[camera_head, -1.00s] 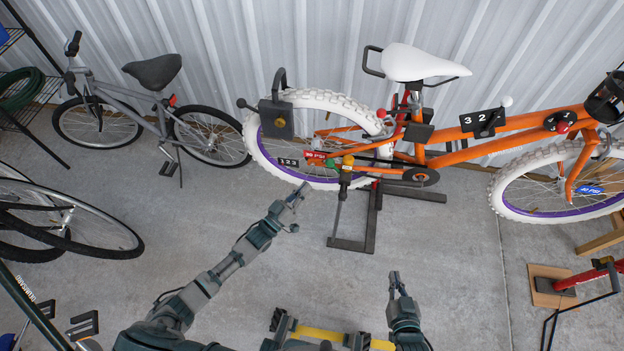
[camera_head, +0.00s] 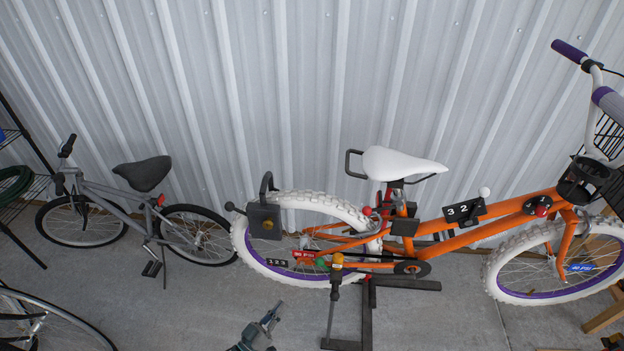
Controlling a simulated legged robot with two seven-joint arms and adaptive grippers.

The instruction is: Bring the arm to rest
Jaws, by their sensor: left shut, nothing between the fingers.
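My left gripper (camera_head: 268,322) shows at the bottom of the head view, left of centre. It is shut and empty, in front of the orange bicycle's rear wheel and apart from it. Only the gripper and a bit of the wrist show; the rest of the left arm is below the picture. My right gripper is out of view. The orange bicycle (camera_head: 456,241) has white tyres and a white saddle (camera_head: 402,163) and stands on a dark stand (camera_head: 368,315).
A grey bicycle (camera_head: 117,196) stands at the left along the corrugated wall (camera_head: 290,80). Part of another wheel (camera_head: 60,318) is at the lower left, below a shelf rack (camera_head: 28,190). Bare concrete floor (camera_head: 170,305) lies left of my gripper.

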